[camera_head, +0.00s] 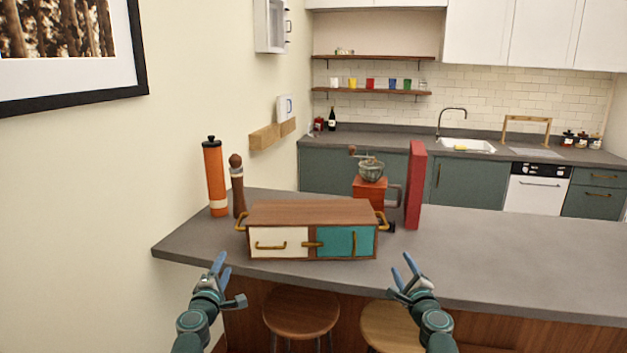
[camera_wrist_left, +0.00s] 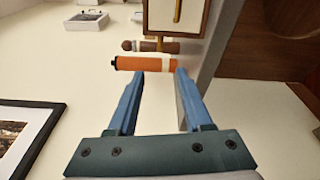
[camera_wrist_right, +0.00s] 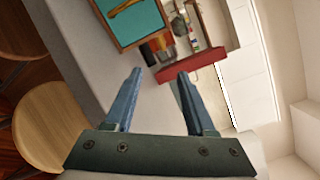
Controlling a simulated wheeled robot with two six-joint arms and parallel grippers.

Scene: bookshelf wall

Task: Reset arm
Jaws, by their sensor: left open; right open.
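My left gripper (camera_head: 219,267) is open and empty in front of the counter's near edge, to the left in the head view. Its two blue fingers stand apart in the left wrist view (camera_wrist_left: 158,85). My right gripper (camera_head: 404,270) is open and empty in front of the counter edge, to the right. Its fingers also stand apart in the right wrist view (camera_wrist_right: 158,80). Neither gripper touches anything.
The grey counter (camera_head: 500,255) holds a wooden box (camera_head: 312,213) with white and teal fronts, an orange cylinder (camera_head: 215,178), a brown mill (camera_head: 237,185), a coffee grinder (camera_head: 370,188) and a red book (camera_head: 415,185). Stools (camera_head: 300,312) stand below. The counter's right side is clear.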

